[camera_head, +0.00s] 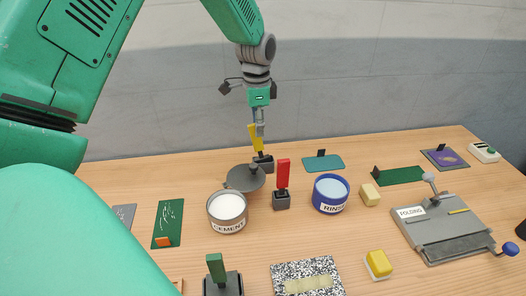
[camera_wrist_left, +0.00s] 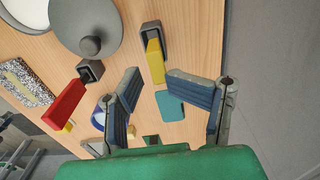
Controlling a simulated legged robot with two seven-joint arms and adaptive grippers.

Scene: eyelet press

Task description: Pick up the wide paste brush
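Three upright handles stand in dark holders: a yellow one (camera_head: 256,138), a red one (camera_head: 283,174) and a green one (camera_head: 216,268). Their lower ends are hidden in the holders, so I cannot tell which is the wide paste brush. My left gripper (camera_head: 258,130) hangs pointing down at the yellow handle's upper end. In the left wrist view the gripper (camera_wrist_left: 153,74) is open, its fingers spread apart, and the yellow handle (camera_wrist_left: 155,60) shows ahead between the fingertips, not gripped. The red handle (camera_wrist_left: 69,102) lies off to the left there. My right gripper is not in view.
A grey cement pot (camera_head: 227,222) with a grey round lid (camera_head: 245,178) behind it and a blue rinse pot (camera_head: 330,204) stand near the holders. A folding press (camera_head: 440,229) stands at right. A yellow sponge-like block (camera_head: 379,262) and a speckled board (camera_head: 292,269) lie in front.

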